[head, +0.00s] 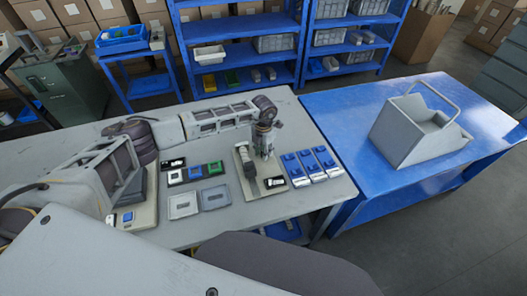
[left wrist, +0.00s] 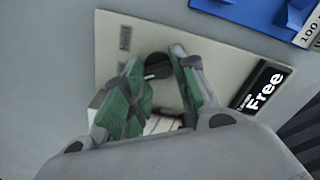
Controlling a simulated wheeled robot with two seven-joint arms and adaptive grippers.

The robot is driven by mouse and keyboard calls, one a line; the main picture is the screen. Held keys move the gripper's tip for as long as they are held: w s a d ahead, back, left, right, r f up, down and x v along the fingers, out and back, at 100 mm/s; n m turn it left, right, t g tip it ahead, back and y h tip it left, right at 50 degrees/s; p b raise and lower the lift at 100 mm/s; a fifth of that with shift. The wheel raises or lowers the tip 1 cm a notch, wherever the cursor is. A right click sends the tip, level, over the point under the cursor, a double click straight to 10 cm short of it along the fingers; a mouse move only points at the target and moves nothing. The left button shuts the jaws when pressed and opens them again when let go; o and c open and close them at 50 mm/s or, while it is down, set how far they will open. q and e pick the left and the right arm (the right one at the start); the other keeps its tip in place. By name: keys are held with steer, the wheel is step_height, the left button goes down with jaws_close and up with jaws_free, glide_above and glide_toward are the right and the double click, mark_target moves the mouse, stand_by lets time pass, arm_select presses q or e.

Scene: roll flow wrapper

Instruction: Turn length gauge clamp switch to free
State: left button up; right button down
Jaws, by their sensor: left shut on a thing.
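A beige panel (head: 241,158) lies on the grey table, below my left gripper (head: 265,150). In the left wrist view the panel (left wrist: 112,70) carries a dark round clamp switch (left wrist: 158,66) and a black label (left wrist: 262,92) whose large white word reads "Free". The fingers of my left gripper (left wrist: 157,62), with green inner pads, point down at the panel. They are shut on the clamp switch, one on each side, and partly hide it. The switch's exact angle cannot be told. My right gripper is not in view.
Several blue-topped units (head: 308,166) stand right of the panel. Small colored tiles (head: 196,172) and two grey trays (head: 215,197) lie to its left. A blue table (head: 350,105) with a grey handled bin (head: 410,140) stands at right. Blue shelves (head: 235,55) are behind.

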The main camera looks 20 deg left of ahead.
arm_select(q)
steer(key=shift+w+r, duration=0.1)
steer(key=o, duration=1)
steer(key=shift+o, duration=0.2)
step_height(320, 180, up, 12)
stand_by(0.7)
